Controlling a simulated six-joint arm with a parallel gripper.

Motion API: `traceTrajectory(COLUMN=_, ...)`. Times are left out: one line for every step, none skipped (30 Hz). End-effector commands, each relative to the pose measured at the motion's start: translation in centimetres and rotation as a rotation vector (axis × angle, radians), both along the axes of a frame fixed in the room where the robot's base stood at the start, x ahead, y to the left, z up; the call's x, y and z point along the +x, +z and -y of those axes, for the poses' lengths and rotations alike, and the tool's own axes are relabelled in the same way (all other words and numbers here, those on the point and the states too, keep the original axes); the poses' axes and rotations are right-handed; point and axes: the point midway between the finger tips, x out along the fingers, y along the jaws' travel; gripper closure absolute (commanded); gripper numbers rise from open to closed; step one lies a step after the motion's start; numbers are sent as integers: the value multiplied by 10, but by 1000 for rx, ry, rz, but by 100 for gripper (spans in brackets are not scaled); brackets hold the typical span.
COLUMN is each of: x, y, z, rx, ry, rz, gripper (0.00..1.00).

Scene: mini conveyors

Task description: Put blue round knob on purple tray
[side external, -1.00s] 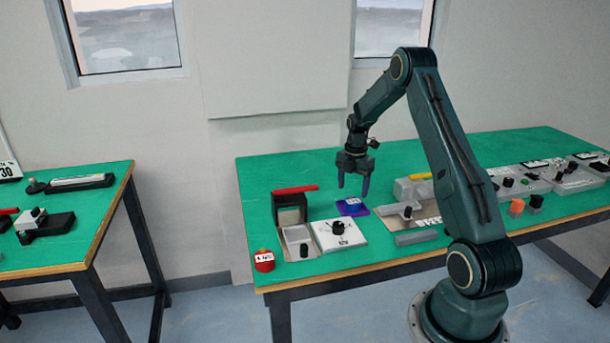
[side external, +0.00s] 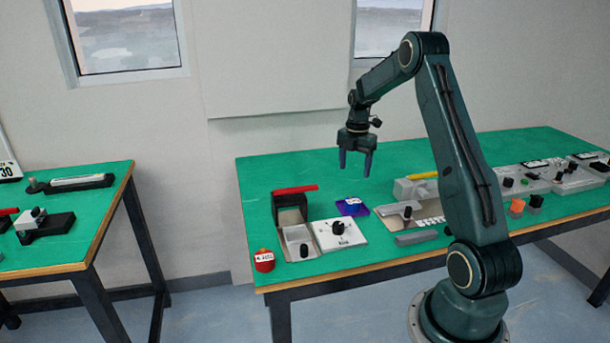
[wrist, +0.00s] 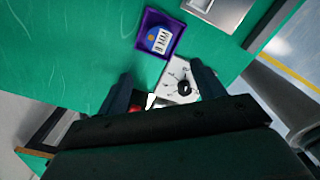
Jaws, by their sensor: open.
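The purple tray (side external: 360,212) lies flat on the green table, behind a white dial panel. It also shows at the top centre of the wrist view (wrist: 173,53). Inside the tray is a blue round shape, which looks like the blue round knob (wrist: 151,37), with a white marked label and a small orange patch beside or on it. My gripper (side external: 355,166) is open and empty, in the air above the tray area. Its two fingers show apart in the wrist view (wrist: 162,80).
The white panel with a black knob (side external: 338,228) stands in front of the tray. A black box with a red bar (side external: 293,190) is to the left, and a red round item (side external: 264,262) sits near the front edge. Grey units (side external: 412,190) stand to the right.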

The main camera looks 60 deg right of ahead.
Motion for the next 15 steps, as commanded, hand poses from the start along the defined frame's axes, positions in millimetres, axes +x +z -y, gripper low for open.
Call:
traceTrajectory(x=0, y=0, z=0, rx=0, ry=0, rz=0, gripper=32)
traceTrajectory(x=0, y=0, z=0, rx=0, ry=0, rz=0, gripper=32)
traceTrajectory(x=0, y=0, z=0, rx=0, ry=0, rz=0, gripper=32)
traceTrajectory(x=0, y=0, z=0, rx=0, ry=0, rz=0, gripper=32)
traceTrajectory(x=0, y=0, z=0, rx=0, ry=0, rz=0, gripper=32)
traceTrajectory(x=0, y=1, z=-1, rx=-1, ry=-2, rz=1, gripper=32)
traceTrajectory(x=1, y=2, z=-2, rx=-1, ry=-4, rz=2, gripper=32)
traceTrajectory(x=1, y=3, z=-3, rx=-2, ry=-6, rz=3, gripper=32)
traceTrajectory(x=2, y=6, z=-5, rx=-5, ry=-12, rz=4, gripper=32)
traceTrajectory(x=3, y=8, z=-8, rx=-6, ry=-19, rz=6, gripper=32)
traceTrajectory(x=4, y=11, z=-11, rx=-8, ry=-27, rz=9, gripper=32)
traceTrajectory(x=5, y=16, z=-15, rx=-12, ry=-41, rz=12, gripper=32)
traceTrajectory(x=6, y=20, z=-20, rx=-15, ry=-52, rz=16, gripper=32)
traceTrajectory(x=8, y=26, z=-25, rx=-18, ry=-66, rz=20, gripper=32)
traceTrajectory(x=9, y=32, z=-32, rx=-22, ry=-87, rz=27, gripper=32)
